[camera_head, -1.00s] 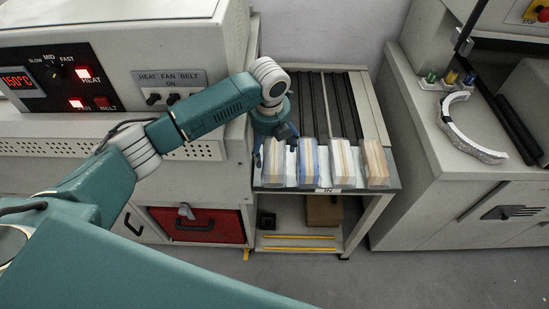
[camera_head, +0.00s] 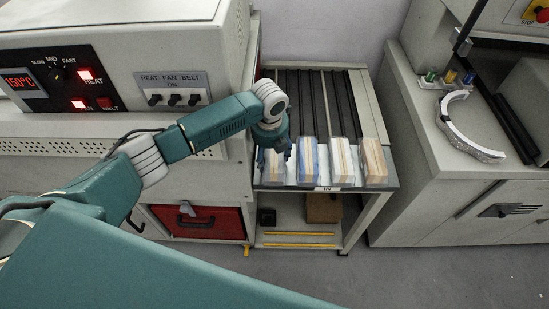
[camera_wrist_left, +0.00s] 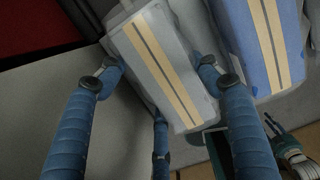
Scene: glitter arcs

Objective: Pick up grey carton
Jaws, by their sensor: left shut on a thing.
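The grey carton (camera_head: 274,170), wrapped in clear film, is the leftmost in a row of cartons on the roller table's front shelf in the head view. My left gripper (camera_head: 272,148) is over it and hides much of its top. In the left wrist view, the grey carton (camera_wrist_left: 166,68) shows a tan band with a dark stripe. My left gripper's blue fingers (camera_wrist_left: 160,72) lie on either side of it, shut on it. Whether it is lifted off the shelf cannot be told. My right gripper is not in view.
A blue carton (camera_head: 307,160) stands close to the right of the grey one, then a cream carton (camera_head: 341,160) and an orange-brown carton (camera_head: 375,162). The oven-like machine (camera_head: 200,120) is close on the left. Rollers (camera_head: 315,95) behind the cartons are empty.

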